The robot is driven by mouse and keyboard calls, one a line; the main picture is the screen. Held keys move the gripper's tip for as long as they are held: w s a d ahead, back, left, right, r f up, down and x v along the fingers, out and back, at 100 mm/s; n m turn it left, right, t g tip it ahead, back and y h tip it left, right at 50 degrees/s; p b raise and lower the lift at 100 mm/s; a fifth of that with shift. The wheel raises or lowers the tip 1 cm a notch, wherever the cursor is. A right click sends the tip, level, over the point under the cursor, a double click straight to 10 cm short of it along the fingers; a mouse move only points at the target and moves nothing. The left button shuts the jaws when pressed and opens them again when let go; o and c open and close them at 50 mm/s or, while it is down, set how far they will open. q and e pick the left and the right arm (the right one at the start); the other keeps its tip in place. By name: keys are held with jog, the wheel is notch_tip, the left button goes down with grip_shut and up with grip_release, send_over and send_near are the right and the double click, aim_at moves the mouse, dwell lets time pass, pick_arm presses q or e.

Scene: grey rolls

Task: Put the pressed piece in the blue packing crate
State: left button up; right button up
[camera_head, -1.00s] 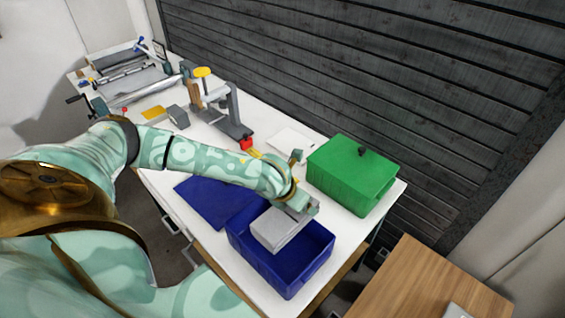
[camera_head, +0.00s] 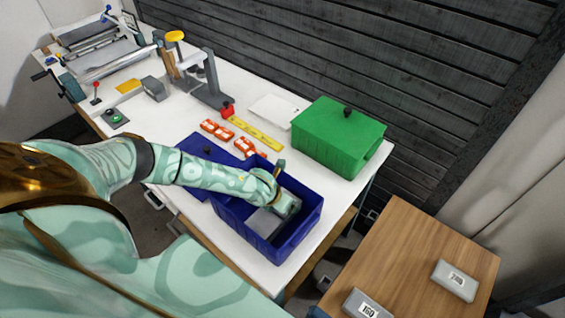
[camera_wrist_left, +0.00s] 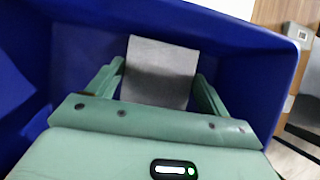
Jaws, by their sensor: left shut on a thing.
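The pressed piece, a plain grey block (camera_head: 263,221), is in my left gripper (camera_head: 287,207), down inside the open blue packing crate (camera_head: 238,226) near the table's front edge. In the left wrist view the grey block (camera_wrist_left: 160,72) sits between the two green fingers of the gripper (camera_wrist_left: 159,78), with the blue crate walls (camera_wrist_left: 235,35) around it. The block is below the crate's rim; whether it touches the floor I cannot tell. The arm and hand hide part of the crate's inside. My right gripper is in no view.
A dark blue lid (camera_head: 193,150) lies beside the crate, partly under my arm. A closed green box (camera_head: 338,140) stands behind it. Orange pieces (camera_head: 217,130), a yellow strip (camera_head: 256,134) and a press (camera_head: 210,88) are farther back. A wooden table (camera_head: 415,250) holds grey blocks.

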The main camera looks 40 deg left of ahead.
aim_at(270, 215)
pick_arm(q)
jog(key=shift+f, duration=0.15)
jog(key=o, duration=1.3)
jog(key=shift+r, duration=0.45)
jog(key=p+v, duration=0.3)
jog(key=v, duration=0.8)
jog(key=shift+s+r+p, duration=0.15)
jog(key=shift+s+p, duration=0.05)
jog(key=shift+p, duration=0.1)
